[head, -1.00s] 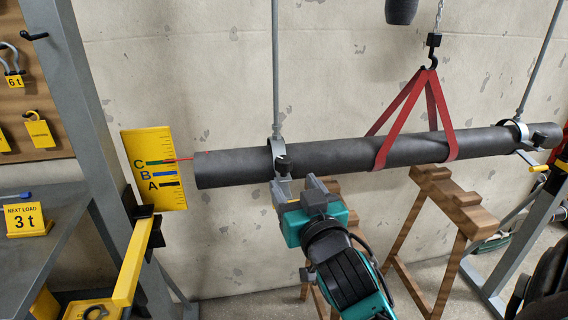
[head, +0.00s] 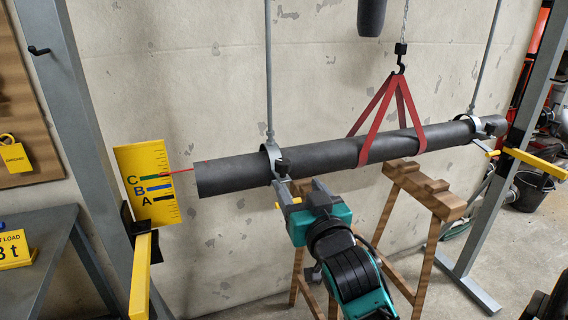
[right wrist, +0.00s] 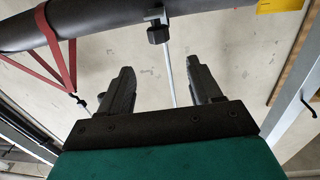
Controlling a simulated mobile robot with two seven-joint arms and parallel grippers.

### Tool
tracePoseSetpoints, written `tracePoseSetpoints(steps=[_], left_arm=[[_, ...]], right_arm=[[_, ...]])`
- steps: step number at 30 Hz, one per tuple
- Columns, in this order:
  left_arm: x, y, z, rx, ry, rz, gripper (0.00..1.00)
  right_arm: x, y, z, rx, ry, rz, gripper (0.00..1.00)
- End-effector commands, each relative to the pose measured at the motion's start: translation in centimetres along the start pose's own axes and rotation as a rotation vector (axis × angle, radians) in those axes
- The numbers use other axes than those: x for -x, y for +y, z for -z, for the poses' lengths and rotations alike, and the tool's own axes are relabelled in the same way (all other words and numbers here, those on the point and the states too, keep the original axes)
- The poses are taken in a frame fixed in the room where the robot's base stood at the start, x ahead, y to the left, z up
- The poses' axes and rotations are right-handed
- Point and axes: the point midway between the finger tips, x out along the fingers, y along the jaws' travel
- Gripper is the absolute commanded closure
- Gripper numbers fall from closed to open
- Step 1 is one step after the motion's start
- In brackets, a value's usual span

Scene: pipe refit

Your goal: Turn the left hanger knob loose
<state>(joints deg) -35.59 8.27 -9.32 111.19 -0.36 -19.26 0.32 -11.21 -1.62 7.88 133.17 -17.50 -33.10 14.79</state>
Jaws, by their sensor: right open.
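The left hanger knob (head: 282,167) is a dark knob on the front of the left hanger clamp (head: 268,152), which sits around the dark pipe (head: 325,155). My right gripper (head: 298,187) is just below and in front of the knob, its jaws open and empty. In the right wrist view the knob (right wrist: 158,35) lies beyond the two fingertips, roughly centred between them, with a visible space between. My right gripper (right wrist: 161,78) does not touch it there. The right hanger clamp (head: 473,124) holds the pipe's far end. My left gripper is not in view.
A red sling (head: 381,115) hangs from a hook (head: 401,68) and loops under the pipe. A wooden stand (head: 425,188) is below the pipe. A yellow scale plate (head: 150,187) marked C, B, A stands by the pipe's left end, beside a grey post (head: 75,125).

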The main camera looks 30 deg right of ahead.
Motion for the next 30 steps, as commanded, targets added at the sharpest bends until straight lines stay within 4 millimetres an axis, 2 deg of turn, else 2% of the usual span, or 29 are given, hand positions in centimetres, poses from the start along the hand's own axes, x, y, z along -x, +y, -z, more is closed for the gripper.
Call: tracePoseSetpoints(steps=[5, 18, 24, 30], left_arm=[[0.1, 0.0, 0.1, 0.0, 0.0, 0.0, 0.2], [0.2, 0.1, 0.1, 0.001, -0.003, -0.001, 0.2], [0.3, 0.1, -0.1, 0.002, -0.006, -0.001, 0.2], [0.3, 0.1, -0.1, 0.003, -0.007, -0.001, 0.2]], right_arm=[[-2.0, 0.0, 0.2, 0.001, 0.003, 0.0, 0.36], [-10.3, 0.1, 0.1, 0.002, 0.002, -0.001, 0.36], [-12.2, 0.0, 0.1, 0.001, 0.001, 0.0, 0.36], [-12.7, 0.0, 0.0, 0.001, 0.0, 0.0, 0.36]])
